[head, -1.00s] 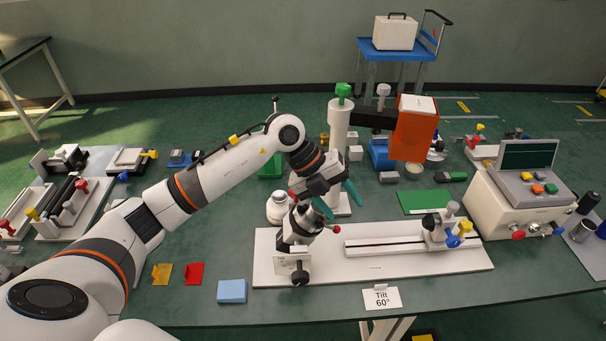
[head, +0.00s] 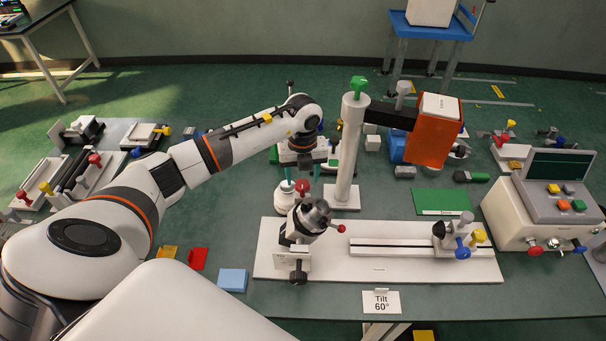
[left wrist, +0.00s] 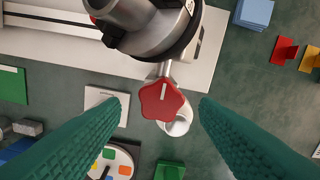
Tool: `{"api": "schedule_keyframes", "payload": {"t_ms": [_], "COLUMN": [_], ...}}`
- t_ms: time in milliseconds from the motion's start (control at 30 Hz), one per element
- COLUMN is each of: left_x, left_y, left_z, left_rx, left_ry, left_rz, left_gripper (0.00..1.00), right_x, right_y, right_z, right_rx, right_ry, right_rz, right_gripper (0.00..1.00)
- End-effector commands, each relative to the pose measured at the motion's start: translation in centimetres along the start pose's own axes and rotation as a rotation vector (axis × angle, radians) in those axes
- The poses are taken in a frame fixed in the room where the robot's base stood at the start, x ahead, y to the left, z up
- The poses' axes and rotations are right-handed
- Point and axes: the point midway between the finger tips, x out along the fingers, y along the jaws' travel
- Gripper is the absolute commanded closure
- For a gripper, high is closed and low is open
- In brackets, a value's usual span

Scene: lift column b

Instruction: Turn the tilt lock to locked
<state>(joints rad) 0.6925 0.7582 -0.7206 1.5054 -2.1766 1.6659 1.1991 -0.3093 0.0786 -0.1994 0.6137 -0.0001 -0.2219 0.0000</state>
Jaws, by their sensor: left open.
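The tilting head (head: 308,218) stands on the left end of a white base plate (head: 400,268), its dark cylinder tilted. A red star-shaped knob (head: 302,187) sticks out behind it on a short metal stem; it fills the middle of the left wrist view (left wrist: 162,100), with a pale mark on its face. I cannot read a lock label. A red-ball lever (head: 341,229) and a black knob (head: 298,278) are also on the head. My left gripper (head: 310,172) is open, with its green fingers apart on both sides of the red knob, not touching it. My right gripper is out of view.
A sign (head: 381,302) at the front reads "Tilt 60°". A white post (head: 349,150) with an orange block (head: 433,130) rises behind the plate. A white round container (head: 285,198) stands close behind the knob. A blue block (head: 233,280) lies left of the plate.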

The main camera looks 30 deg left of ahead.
Motion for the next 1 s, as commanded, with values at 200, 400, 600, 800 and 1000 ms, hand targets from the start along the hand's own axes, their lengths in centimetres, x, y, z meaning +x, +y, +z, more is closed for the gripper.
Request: {"api": "schedule_keyframes", "payload": {"t_ms": [200,400,600,800,1000], "left_x": [2.0,2.4,2.3,2.3,2.3], "left_y": [0.0,0.0,0.0,0.0,0.1], "left_z": [0.0,0.0,0.0,0.0,0.0], "left_rx": [0.0,0.001,0.001,0.001,0.015], "left_ry": [-0.002,0.0,0.0,0.0,0.0], "left_rz": [0.0,0.001,0.001,0.001,0.001], "left_gripper": [0.44,0.44,0.57,0.89,0.89], "right_x": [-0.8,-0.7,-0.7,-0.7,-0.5], "right_y": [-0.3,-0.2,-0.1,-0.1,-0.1], "right_z": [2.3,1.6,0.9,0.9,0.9], "right_rx": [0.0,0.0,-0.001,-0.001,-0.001], "right_ry": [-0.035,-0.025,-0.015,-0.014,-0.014], "right_rz": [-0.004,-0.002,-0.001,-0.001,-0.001], "right_gripper": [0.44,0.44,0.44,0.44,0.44]}}
